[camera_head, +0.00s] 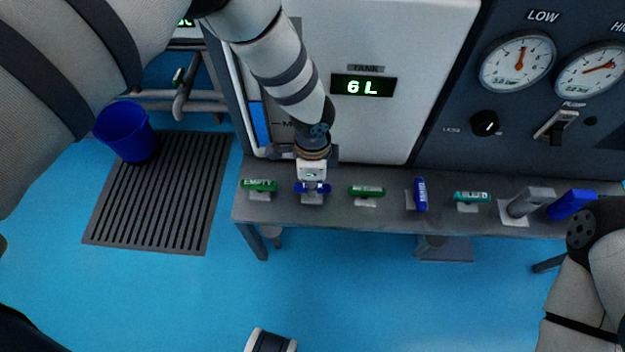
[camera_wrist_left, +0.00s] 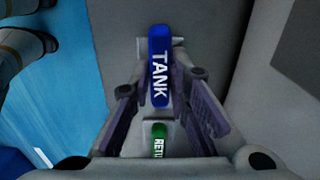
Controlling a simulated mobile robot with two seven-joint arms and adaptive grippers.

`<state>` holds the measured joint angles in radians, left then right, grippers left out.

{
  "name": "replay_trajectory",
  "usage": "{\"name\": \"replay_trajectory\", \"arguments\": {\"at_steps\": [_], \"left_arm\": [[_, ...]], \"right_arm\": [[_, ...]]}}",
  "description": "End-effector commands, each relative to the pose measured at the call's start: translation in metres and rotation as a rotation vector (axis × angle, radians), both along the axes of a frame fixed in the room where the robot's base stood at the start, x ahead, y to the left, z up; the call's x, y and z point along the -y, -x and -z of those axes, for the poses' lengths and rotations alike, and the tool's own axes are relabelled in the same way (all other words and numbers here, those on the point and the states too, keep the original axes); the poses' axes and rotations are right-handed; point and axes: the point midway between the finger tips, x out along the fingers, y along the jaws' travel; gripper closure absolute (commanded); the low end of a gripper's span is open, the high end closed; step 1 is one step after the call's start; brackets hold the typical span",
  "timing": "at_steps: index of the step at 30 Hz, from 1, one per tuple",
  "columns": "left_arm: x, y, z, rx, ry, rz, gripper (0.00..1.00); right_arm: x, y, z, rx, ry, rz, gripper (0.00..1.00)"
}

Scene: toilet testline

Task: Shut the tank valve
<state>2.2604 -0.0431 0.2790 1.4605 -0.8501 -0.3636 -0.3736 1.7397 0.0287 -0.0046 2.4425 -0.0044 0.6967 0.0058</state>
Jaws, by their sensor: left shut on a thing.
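The tank valve's blue handle (camera_head: 312,188) is on the grey bench, second from the left in the row of valves. In the head view it lies crosswise, along the bench. In the left wrist view the blue handle (camera_wrist_left: 159,65) reads "TANK" and sits between the fingers. My left gripper (camera_head: 312,178) reaches down from above and is shut on this handle; its fingers also show in the left wrist view (camera_wrist_left: 158,88). The tank display (camera_head: 364,86) reads "6 L". Part of my right arm shows at the lower right; its gripper is not seen.
The green "EMPTY" handle (camera_head: 259,185) is close on the left and another green handle (camera_head: 366,190) on the right. Further right are a turned blue handle (camera_head: 420,194) and a teal one (camera_head: 472,196). A blue bucket (camera_head: 125,132) stands by the floor grate (camera_head: 160,200).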

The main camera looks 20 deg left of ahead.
Motion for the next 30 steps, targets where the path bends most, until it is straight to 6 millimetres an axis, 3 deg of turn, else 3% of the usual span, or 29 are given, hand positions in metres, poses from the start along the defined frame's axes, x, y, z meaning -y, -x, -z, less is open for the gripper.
{"name": "replay_trajectory", "arguments": {"at_steps": [17,18,21,30], "left_arm": [[-0.0005,0.0003,0.0001,-0.001,-0.002,0.039,1.00],[-0.0005,0.0003,0.0001,-0.001,-0.002,0.039,0.81],[-0.0004,0.0002,0.0001,-0.001,-0.002,0.038,0.63],[-0.0002,-0.0004,-0.0026,0.000,-0.001,0.037,0.63]], "right_arm": [[0.0000,0.0000,0.0001,0.000,0.000,0.000,0.60],[0.0000,0.0001,0.0001,0.000,0.000,0.000,0.60],[0.0000,0.0001,0.0001,0.000,0.000,0.000,0.60],[0.0001,0.0000,0.0001,0.000,0.000,0.000,0.60]]}}
